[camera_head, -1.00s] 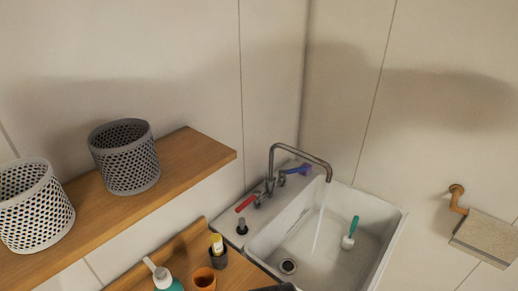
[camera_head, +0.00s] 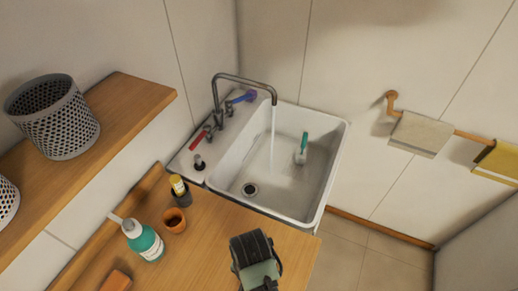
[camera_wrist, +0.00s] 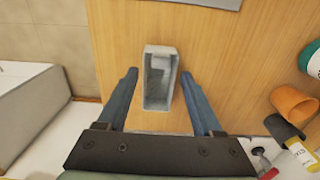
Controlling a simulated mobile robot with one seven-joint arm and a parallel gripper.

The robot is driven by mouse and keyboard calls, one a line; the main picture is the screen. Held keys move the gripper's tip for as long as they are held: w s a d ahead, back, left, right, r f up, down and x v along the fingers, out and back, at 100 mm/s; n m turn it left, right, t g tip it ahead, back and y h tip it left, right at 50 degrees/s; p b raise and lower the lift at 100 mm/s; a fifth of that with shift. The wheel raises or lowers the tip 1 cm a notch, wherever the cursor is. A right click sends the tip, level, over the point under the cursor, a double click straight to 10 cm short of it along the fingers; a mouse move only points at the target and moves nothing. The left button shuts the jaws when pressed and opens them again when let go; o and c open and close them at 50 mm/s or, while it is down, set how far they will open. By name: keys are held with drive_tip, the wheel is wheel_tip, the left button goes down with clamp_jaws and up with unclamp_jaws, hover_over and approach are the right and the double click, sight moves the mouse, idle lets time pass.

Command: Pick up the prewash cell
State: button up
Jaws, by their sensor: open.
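The task's prewash cell seems to be a small grey open-topped rectangular box (camera_wrist: 148,102) in the wrist view, with a paler block shape inside. It sits on the wooden counter (camera_wrist: 112,25), near the edge by the sink. My gripper (camera_wrist: 158,74) is open, with one blue finger on the box's left and one on its right. A gap shows on each side, and the box is not gripped. I cannot tell how far the fingertips are above the counter. In the head view my gripper (camera_head: 259,275) is at the bottom middle and the box is hidden.
A white sink (camera_head: 305,205) with running water holds a green-handled brush (camera_head: 303,148). An orange cup (camera_head: 174,221), a dark holder with a yellow item (camera_head: 180,190) and a teal pump bottle (camera_head: 145,243) stand on the counter. A perforated basket (camera_head: 55,125) stands on a shelf above.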

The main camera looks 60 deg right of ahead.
drive_tip(key=shift+f+p, duration=0.3)
drive_tip(key=shift+f, duration=1.45)
drive_tip(key=shift+c, duration=0.3)
clamp_jaws()
